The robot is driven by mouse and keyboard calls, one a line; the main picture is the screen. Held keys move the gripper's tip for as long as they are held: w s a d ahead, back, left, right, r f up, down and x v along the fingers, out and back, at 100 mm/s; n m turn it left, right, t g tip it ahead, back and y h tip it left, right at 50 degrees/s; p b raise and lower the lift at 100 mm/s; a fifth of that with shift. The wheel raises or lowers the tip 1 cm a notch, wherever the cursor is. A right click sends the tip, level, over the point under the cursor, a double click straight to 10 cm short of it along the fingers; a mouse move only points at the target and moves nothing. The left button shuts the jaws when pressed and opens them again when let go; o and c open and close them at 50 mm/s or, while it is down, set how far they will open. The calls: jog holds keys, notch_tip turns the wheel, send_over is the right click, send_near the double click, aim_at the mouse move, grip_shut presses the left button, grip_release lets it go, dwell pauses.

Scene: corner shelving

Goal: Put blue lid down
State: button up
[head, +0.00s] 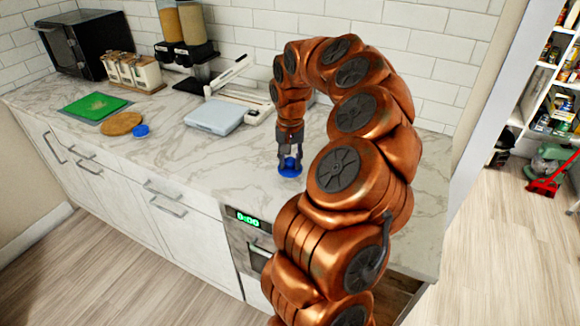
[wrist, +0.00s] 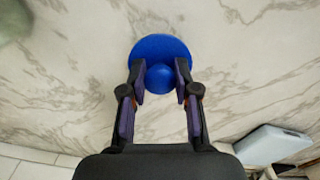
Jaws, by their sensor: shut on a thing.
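The blue lid (wrist: 161,45) is a round disc with a ball-shaped knob. My gripper (wrist: 160,80) is shut on the knob, with one finger on each side of it. In the head view the lid (head: 290,170) is at or just above the marble countertop (head: 215,165); I cannot tell whether it touches. My gripper (head: 290,155) points down over it. Part of the lid is hidden by the fingers.
A second small blue item (head: 141,130) lies by a round wooden board (head: 121,123) and a green cutting board (head: 95,106). A pale scale-like box (head: 213,117) stands behind left of my gripper. Dispensers (head: 193,52) and a black microwave (head: 85,45) stand further back. Counter around the lid is clear.

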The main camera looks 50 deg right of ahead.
aim_at(290, 168)
jog(key=shift+f+p, duration=0.3)
jog(key=shift+f, duration=1.15)
jog(key=shift+f, duration=0.15)
jog(key=o, duration=1)
jog(key=shift+o, duration=0.2)
jog(key=shift+r, duration=0.3)
jog(key=shift+r+b, duration=0.3)
jog(key=shift+r, duration=0.05)
notch_tip(290, 168, up, 10)
jog(key=b, duration=0.2)
jog(key=shift+r+b, duration=0.25)
jog(key=shift+b, duration=0.1)
jog(key=shift+r, duration=0.3)
